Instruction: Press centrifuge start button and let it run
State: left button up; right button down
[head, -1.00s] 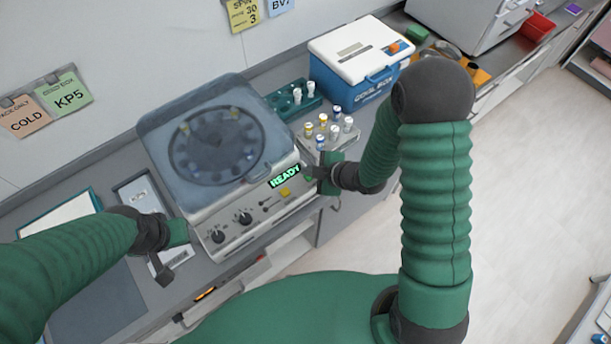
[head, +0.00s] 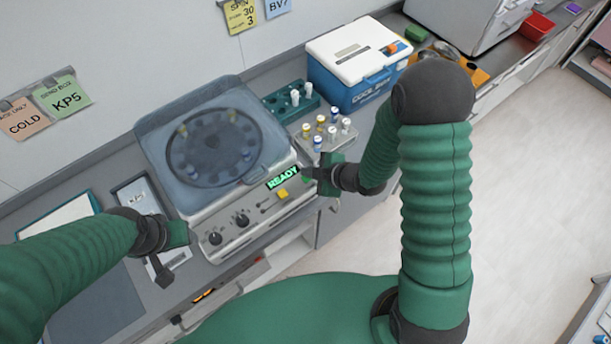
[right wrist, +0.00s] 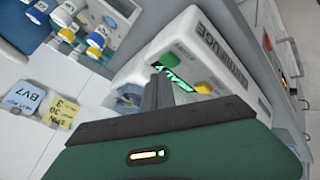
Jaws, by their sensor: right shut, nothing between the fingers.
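The centrifuge (head: 245,215) stands on the counter with its clear bluish lid (head: 160,125) down over the rotor. Its display (head: 283,177) glows green and reads READY. A yellow button (head: 283,194) sits below the display; it also shows in the right wrist view (right wrist: 202,87). A green button (right wrist: 175,52) shows in the right wrist view and is hidden in the head view. My right gripper (head: 309,173) is shut and empty, its fingertips (right wrist: 158,78) close to the panel by the display; I cannot tell whether they touch. My left gripper (head: 163,272) hangs left of the centrifuge; its jaw opening is unclear.
A rack of capped tubes (head: 345,142) stands right of the centrifuge, close behind my right gripper. Behind are a green tube rack (head: 278,104) and a blue and white cool box (head: 350,90). A tablet-like panel (head: 130,190) lies left of the centrifuge.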

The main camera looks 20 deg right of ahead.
jog(key=shift+d, duration=0.3)
pick_arm(q)
jog(key=shift+d, duration=0.3)
jog(key=shift+a, duration=0.1)
pick_arm(e)
jog(key=shift+a, duration=0.15)
pick_arm(q)
jog(key=shift+a, duration=0.25)
pick_arm(e)
jog(key=shift+a, duration=0.25)
jog(key=shift+d+f+b, duration=0.15)
jog(key=shift+f+b, duration=0.15)
jog(key=shift+f, duration=0.1)
pick_arm(q)
jog(key=shift+d+f, duration=0.25)
jog(key=shift+f, duration=0.1)
pick_arm(e)
jog(key=shift+d, duration=0.2)
pick_arm(q)
jog(key=shift+a+f, duration=0.15)
jog(key=shift+f, duration=0.05)
pick_arm(e)
jog(key=shift+a+f, duration=0.1)
jog(key=shift+f, duration=0.1)
